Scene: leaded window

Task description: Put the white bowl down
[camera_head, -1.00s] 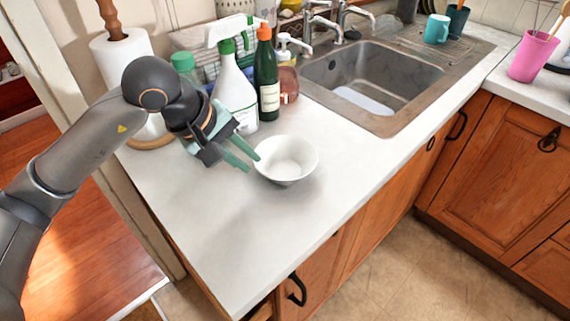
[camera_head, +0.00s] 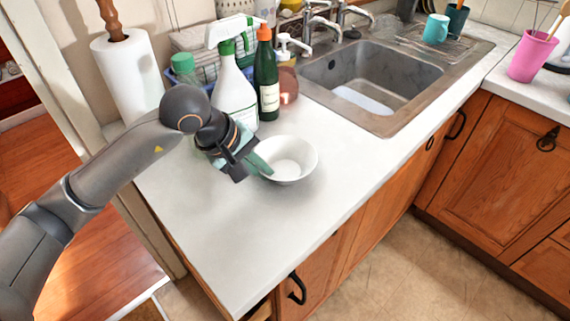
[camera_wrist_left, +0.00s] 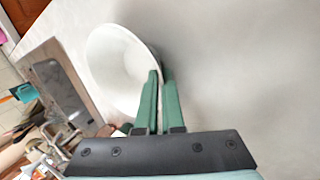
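The white bowl (camera_head: 290,158) is upright on the light countertop, in front of the bottles. My left gripper (camera_head: 262,166) is at the bowl's left rim in the head view. In the left wrist view, the green fingers (camera_wrist_left: 159,85) are close together at the rim of the bowl (camera_wrist_left: 112,65). One finger overlaps the bowl's inside and the other is outside, so the gripper looks shut on the rim. Fingertip contact is partly hidden. My right gripper is in neither view.
A white spray bottle (camera_head: 235,95), a dark green bottle (camera_head: 267,85) and a soap dispenser (camera_head: 287,80) stand behind the bowl. A paper towel roll (camera_head: 128,75) is at the back left. The sink (camera_head: 385,75) is right. The front counter (camera_head: 225,230) is clear.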

